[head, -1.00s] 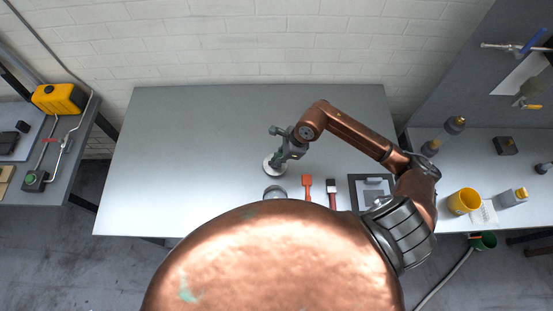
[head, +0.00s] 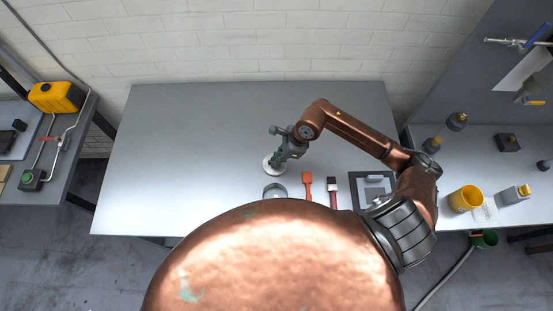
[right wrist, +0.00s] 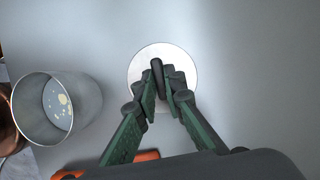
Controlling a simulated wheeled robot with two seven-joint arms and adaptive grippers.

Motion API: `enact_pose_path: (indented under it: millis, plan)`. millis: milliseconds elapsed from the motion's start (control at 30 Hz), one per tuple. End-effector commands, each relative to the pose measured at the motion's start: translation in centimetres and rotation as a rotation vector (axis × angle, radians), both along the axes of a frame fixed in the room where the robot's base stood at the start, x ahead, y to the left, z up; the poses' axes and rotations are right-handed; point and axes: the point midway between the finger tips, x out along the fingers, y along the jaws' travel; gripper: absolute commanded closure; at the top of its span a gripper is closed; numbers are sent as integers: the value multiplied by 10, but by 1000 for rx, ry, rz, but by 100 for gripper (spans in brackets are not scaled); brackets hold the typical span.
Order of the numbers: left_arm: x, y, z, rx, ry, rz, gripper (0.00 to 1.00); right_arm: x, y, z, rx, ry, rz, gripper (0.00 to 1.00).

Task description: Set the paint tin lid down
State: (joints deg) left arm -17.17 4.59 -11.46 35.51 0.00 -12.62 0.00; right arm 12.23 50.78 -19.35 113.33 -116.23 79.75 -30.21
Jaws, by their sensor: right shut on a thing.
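The paint tin lid is a pale round disc with a dark upright handle; it shows in the head view (head: 268,166) and in the right wrist view (right wrist: 148,56). My right gripper (head: 276,160) is shut on the lid's handle, with its green fingers on both sides of it in the right wrist view (right wrist: 162,88). The lid is over the table, beyond the open paint tin (head: 275,190); I cannot tell whether it touches the top. The tin also stands at the left of the right wrist view (right wrist: 82,100), with pale spots inside. My left gripper is not in view.
An orange-handled tool (head: 307,182), a brush (head: 332,188) and a clipboard (head: 364,198) lie right of the tin on the grey table (head: 190,140). The table's left and back are clear. A side bench at right holds a yellow cup (head: 465,199).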

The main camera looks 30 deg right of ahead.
Motion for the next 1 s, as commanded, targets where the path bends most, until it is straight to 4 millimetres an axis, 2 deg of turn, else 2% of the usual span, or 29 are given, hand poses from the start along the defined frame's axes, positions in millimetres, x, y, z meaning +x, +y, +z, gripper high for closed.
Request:
enact_pose_path:
  millis: [467, 500, 767, 1000]
  plan:
    - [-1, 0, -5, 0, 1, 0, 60, 0, 0, -5, 0, -1, 0, 100]
    - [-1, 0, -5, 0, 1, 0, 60, 0, 0, -5, 0, -1, 0, 89]
    - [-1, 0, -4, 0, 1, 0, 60, 0, 0, -5, 0, -1, 0, 71]
    - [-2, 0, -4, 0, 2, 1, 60, 0, 0, -5, 0, 0, 0, 70]
